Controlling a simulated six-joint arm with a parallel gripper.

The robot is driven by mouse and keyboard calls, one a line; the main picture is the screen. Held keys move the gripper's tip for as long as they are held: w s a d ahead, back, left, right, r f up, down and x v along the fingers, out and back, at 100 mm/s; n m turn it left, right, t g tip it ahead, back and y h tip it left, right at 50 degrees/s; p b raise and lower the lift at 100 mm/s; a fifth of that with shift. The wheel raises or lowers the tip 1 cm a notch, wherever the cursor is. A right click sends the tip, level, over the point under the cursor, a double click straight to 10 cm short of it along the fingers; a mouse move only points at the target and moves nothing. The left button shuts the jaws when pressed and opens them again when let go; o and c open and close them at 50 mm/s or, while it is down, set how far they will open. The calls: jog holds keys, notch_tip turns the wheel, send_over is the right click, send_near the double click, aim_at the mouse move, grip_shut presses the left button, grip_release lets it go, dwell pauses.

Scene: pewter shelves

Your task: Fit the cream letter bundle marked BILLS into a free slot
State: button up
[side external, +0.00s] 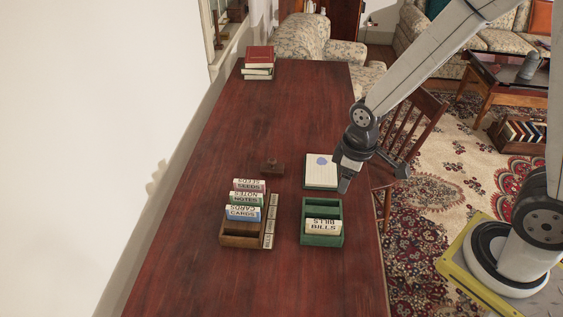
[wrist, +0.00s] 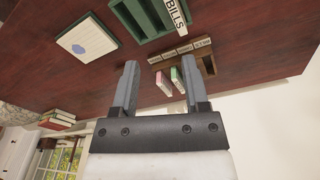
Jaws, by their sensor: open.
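The cream bundle marked BILLS (side external: 323,226) stands in the near part of a green box (side external: 321,241). In the wrist view the bundle (wrist: 176,15) and the green box (wrist: 128,20) show at the top edge. The brown wooden rack (side external: 236,243) stands left of the box. It holds bundles marked SEEDS (side external: 249,185), NOTES (side external: 245,198) and CARDS (side external: 243,212). Its nearest slot looks empty, and small labels run along its right side. My gripper (side external: 374,179) is open and empty, above and right of the box, apart from the bundle.
A pad with a blue mark (side external: 320,171) lies behind the green box. A small dark wooden block (side external: 272,169) sits behind the rack. Stacked books (side external: 259,62) stand at the far end. A chair (side external: 413,125) is at the right edge. Most of the tabletop is clear.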

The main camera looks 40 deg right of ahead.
jog(key=s+d+r+m+t, duration=0.1)
jog(key=s+d+r+m, duration=0.2)
jog(key=r+m, duration=0.1)
jog(key=shift+s+r+m, duration=0.15)
jog(key=shift+s+m, duration=0.2)
jog(key=shift+m, duration=0.15)
